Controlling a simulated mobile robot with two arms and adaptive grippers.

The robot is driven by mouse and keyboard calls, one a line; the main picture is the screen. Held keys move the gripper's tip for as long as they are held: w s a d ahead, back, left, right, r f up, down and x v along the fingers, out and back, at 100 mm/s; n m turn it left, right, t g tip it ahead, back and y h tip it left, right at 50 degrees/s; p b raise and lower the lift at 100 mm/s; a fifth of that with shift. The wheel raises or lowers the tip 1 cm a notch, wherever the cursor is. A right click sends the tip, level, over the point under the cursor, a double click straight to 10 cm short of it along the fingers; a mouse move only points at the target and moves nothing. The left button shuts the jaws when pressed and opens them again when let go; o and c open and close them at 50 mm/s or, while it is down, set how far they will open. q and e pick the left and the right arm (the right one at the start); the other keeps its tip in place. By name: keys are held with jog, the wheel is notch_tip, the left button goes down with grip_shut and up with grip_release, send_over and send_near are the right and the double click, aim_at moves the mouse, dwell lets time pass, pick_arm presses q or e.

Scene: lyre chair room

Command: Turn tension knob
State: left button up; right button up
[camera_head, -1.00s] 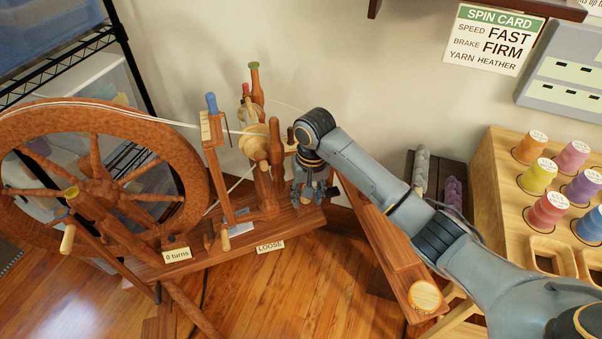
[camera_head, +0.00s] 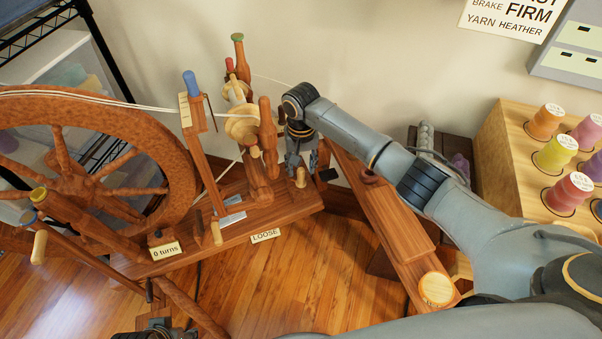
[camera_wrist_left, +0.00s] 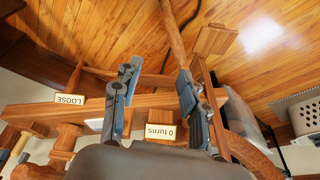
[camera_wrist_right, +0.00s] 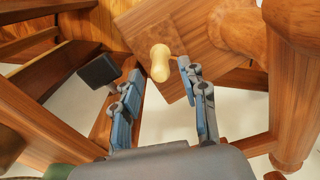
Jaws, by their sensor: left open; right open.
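The spinning wheel's wooden base (camera_head: 230,232) carries a "LOOSE" label (camera_head: 265,236) and a "0 turns" label (camera_head: 166,251). A pale wooden knob (camera_head: 300,177), apparently the tension knob, is at the base's right end. My right gripper (camera_head: 300,160) is open, pointing down at this knob. In the right wrist view, the knob (camera_wrist_right: 160,62) shows between the open fingertips, with visible gaps on both sides. My left gripper (camera_wrist_left: 158,70) is open and empty; part of it shows at the head view's bottom edge. Both labels also appear in the left wrist view.
The large wheel (camera_head: 90,150) stands left; upright posts and the pale bobbin (camera_head: 240,125) rise beside my right gripper. A wooden treadle-like board (camera_head: 385,220) slants below my right arm. A rack of thread spools (camera_head: 510,150) is at right. Open floor lies in front.

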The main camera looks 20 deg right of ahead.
aim_at(301, 177)
jog(key=shift+f, duration=1.25)
pick_arm(q)
jog(key=v, duration=0.2)
jog(key=shift+w+r, duration=0.1)
jog(key=shift+r, duration=0.35)
pick_arm(e)
grip_shut()
jog(key=n+p, duration=0.2)
jog(key=p, duration=0.1)
jog(key=shift+r+n, duration=0.2)
jog(key=shift+n, duration=0.1)
jog(key=n+p, duration=0.3)
jog(key=n, duration=0.1)
jog(key=shift+f+n, duration=0.1)
jog(key=shift+n, duration=0.3)
pick_arm(q)
jog(key=s+f, duration=0.3)
jog(key=f, duration=0.7)
jog(key=s+f+g, duration=0.1)
jog(key=s+f, duration=0.2)
jog(key=f, duration=0.8)
jog(key=shift+a+f, duration=0.3)
jog(key=shift+a, duration=0.05)
pick_arm(e)
jog(key=shift+n, duration=0.8)
